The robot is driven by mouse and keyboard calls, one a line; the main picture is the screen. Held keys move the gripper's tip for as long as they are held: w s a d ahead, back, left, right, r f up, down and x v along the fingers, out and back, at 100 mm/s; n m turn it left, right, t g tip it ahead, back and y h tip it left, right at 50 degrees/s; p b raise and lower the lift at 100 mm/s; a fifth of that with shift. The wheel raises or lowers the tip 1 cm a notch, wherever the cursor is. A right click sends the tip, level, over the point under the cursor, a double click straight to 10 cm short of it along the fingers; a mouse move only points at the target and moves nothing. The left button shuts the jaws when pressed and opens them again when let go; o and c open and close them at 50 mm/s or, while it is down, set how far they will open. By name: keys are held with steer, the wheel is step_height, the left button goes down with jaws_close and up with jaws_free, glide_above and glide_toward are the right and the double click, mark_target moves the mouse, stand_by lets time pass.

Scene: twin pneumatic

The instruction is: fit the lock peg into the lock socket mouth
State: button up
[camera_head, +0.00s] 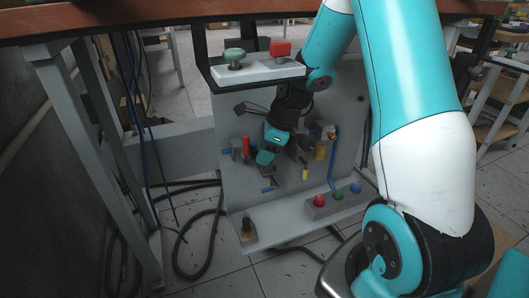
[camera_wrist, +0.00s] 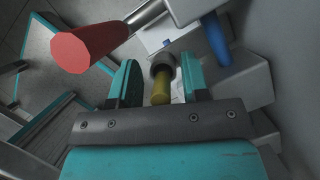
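In the wrist view, a yellow peg-like cylinder (camera_wrist: 161,88) with a dark round collar (camera_wrist: 163,64) at its far end lies between my gripper's teal fingers (camera_wrist: 156,84). Gaps show on both sides of it, so my gripper is open and not touching it there. I cannot tell whether the yellow cylinder is the lock peg or whether the collar is the socket mouth. In the head view, my gripper (camera_head: 266,158) is in front of the upright grey panel (camera_head: 229,190). A small yellow cylinder (camera_head: 305,174) and a brass-coloured one (camera_head: 320,151) are to its right.
A red handle (camera_wrist: 82,49) on a metal shaft is close to the left finger, and a blue cylinder (camera_wrist: 216,40) is at upper right. A button box (camera_head: 330,205) and a small dark and brass fitting (camera_head: 248,230) sit on the lower ledge. Hoses (camera_head: 205,240) lie on the floor.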

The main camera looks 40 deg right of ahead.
steer(key=p+v, duration=0.5)
steer(key=v, duration=0.7)
stand_by(0.4)
